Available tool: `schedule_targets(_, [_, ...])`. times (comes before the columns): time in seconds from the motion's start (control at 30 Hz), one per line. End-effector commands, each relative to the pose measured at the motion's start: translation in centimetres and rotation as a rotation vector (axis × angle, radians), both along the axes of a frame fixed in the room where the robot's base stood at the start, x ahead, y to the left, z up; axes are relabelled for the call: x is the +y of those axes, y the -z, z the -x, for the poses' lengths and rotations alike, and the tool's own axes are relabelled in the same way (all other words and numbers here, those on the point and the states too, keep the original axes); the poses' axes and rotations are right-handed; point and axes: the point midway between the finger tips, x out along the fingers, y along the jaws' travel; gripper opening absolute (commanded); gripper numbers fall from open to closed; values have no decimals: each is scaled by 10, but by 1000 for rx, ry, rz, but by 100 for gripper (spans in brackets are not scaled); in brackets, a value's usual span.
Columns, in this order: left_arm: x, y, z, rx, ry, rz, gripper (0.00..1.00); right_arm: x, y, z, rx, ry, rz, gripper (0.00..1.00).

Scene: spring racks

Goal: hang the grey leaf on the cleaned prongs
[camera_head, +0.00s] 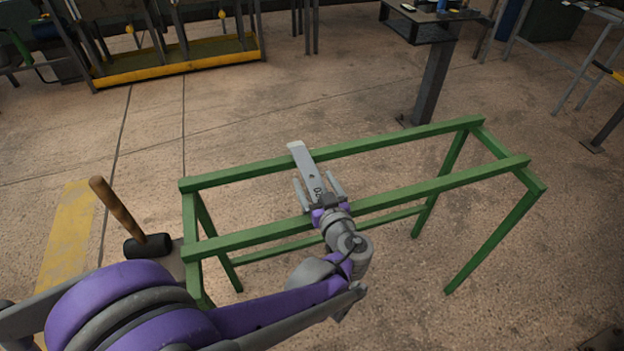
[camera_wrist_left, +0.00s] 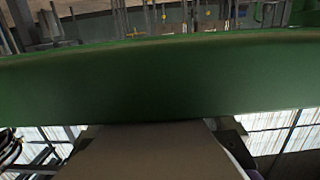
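The grey leaf (camera_head: 307,170) is a flat bar with dark marks near its lower end and a paler far end. It lies over the far rail of the green rack. My left gripper (camera_head: 318,186) reaches in at its near end. Its fingers stand one on each side of the leaf, with narrow gaps seen between. In the left wrist view the leaf (camera_wrist_left: 150,155) runs up to a green rail (camera_wrist_left: 160,85). I cannot make out the cleaned prongs in either view. My right gripper is not in view.
The green rack (camera_head: 400,142) stands on open floor. A mallet (camera_head: 148,246) with a wooden handle stands at its left. A dark pedestal stand (camera_head: 433,80) is behind. A yellow-edged machine frame (camera_head: 180,70) is at the back left.

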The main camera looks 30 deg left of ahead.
Motion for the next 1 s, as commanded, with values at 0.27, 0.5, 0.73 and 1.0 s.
schedule_targets(0.27, [0,0,0,0,0,0,35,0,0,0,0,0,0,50])
schedule_targets(0.5, [0,0,0,0,0,0,0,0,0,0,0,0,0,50])
schedule_targets(0.73, [0,-1,0,-1,0,-2,0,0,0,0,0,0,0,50])
schedule_targets(1.0, [0,-6,0,-1,0,-2,0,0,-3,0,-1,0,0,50])
